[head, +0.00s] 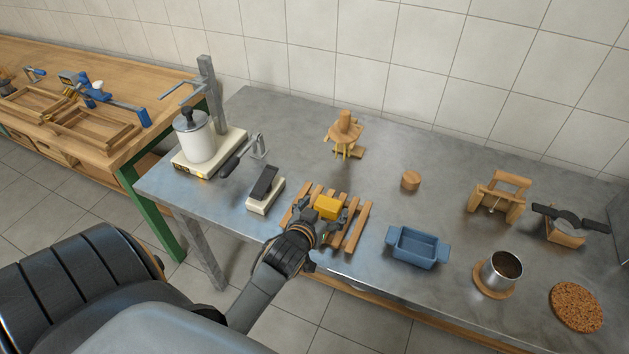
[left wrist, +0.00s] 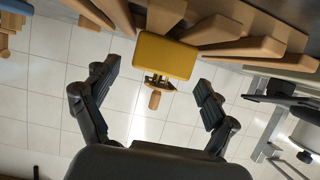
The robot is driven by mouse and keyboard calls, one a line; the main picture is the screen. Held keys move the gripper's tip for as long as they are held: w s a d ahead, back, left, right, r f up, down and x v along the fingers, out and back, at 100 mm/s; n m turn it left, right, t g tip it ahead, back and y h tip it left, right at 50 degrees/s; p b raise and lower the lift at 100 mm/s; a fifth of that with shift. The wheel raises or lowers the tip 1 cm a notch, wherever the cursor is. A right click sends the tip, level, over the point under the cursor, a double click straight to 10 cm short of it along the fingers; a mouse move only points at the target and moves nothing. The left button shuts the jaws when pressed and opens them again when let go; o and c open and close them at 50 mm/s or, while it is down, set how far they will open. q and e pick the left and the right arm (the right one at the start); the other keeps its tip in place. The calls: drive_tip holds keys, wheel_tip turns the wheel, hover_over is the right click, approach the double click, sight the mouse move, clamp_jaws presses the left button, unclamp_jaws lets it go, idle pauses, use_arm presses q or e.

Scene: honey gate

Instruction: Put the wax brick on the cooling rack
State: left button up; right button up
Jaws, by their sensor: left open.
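The wax brick (head: 327,207) is a yellow block that appears to rest on the slats of the wooden cooling rack (head: 354,234). My left gripper (head: 322,213) is at the near left side of the brick, over the rack. The left wrist view shows the wax brick (left wrist: 165,55) against the slat ends of the rack (left wrist: 240,47). There the fingers of my left gripper (left wrist: 157,90) are spread wide, one on each side, with clear gaps to the brick. In the head view the gripper hides part of the rack. My right gripper is in neither view.
A blue dish (head: 418,247) stands right of the rack, and a black-and-white device (head: 265,190) stands left. A wooden stand (head: 345,130) is behind. A metal cup (head: 498,272) and a cork mat (head: 577,307) are farther right.

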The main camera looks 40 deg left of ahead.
use_arm(q)
drive_tip(key=v, duration=0.9)
drive_tip(key=shift+s+b, duration=0.2)
drive_tip(key=shift+b, duration=0.15)
